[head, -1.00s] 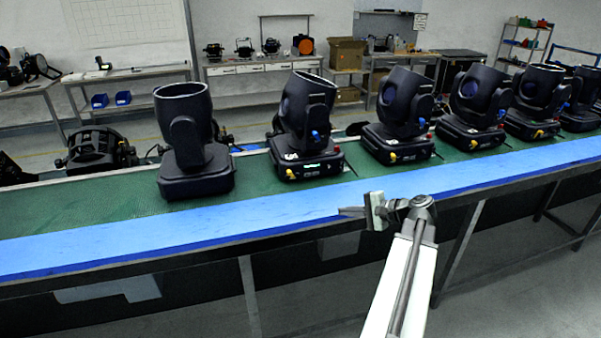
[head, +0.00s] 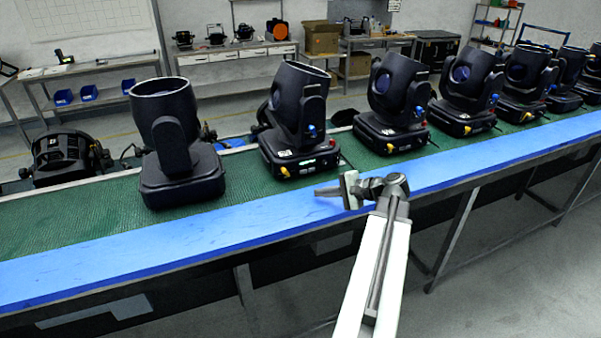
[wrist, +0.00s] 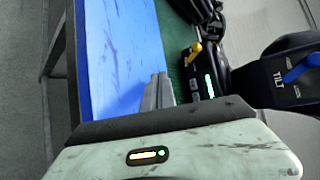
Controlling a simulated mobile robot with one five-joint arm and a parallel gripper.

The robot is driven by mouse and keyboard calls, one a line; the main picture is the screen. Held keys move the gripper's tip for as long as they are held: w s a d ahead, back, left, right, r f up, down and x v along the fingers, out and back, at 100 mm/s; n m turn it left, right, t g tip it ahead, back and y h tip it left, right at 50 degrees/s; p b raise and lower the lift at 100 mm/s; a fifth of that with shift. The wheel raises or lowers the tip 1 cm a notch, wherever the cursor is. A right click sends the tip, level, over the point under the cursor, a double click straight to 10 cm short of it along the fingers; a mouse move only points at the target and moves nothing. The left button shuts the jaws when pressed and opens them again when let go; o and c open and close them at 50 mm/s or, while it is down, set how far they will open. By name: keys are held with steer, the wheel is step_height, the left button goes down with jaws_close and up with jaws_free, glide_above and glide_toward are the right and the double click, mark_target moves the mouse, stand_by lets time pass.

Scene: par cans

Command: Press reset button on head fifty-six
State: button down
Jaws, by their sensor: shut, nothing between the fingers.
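Several black moving-head lamps stand in a row on the green belt. The lamp nearest my gripper (head: 298,105) has a lit green display (head: 307,162), a yellow connector (head: 284,171) and a blue knob (head: 312,130). I cannot read a number on any head or make out a reset button. My gripper (head: 318,191) is shut and empty, over the blue strip in front of that lamp and apart from it.
The blue strip (head: 110,255) runs along the bench's front edge, beside the green belt (head: 60,215). Another lamp (head: 178,140) stands to the left, and a black fixture (head: 65,158) lies farther left. Grey floor (head: 510,270) is open at the front right.

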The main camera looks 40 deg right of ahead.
steer(key=shift+w, duration=0.1)
glide_toward(298, 176)
steer(key=shift+w+a+f, duration=0.5)
steer(key=shift+w, duration=0.2)
steer(key=shift+w+a+f, duration=0.55)
steer(key=shift+w, duration=0.2)
steer(key=shift+w, duration=0.1)
stand_by(0.9)
steer(key=shift+w+d, duration=0.15)
steer(key=shift+w, duration=0.15)
steer(key=shift+w+d, duration=0.15)
steer(key=shift+w, duration=0.2)
stand_by(0.5)
steer(key=shift+s, duration=0.1)
steer(key=shift+s+a, duration=0.3)
steer(key=shift+s, duration=0.35)
